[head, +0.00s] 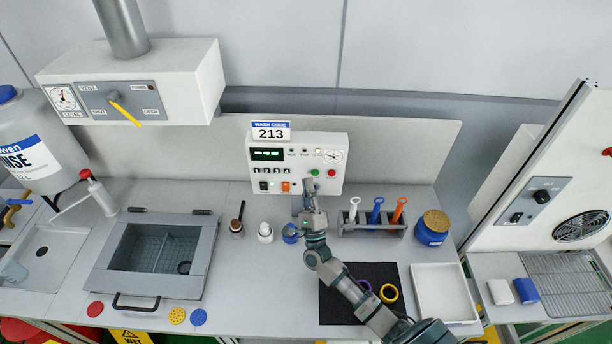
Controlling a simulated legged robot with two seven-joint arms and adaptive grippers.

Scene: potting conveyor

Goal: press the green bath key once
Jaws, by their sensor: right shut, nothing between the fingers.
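A white control panel (341,150) stands at the back of the bench under a sign (270,132) reading WASH CODE 213. A green round key (315,172) sits low on its right half, beside a red round key (332,173). My right gripper (308,184) is shut and empty, pointing at the panel's face just below and slightly left of the green key. I cannot tell whether its tips touch the panel. The green key shows above the fingers. My left gripper is not in view.
A rack (372,226) with several coloured-handled tools stands right of my right arm. A blue jar (432,229), a white tray (442,293) and a dark mat (335,302) with rings lie nearby. A lidded basin (200,278) is at left, with small bottles between.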

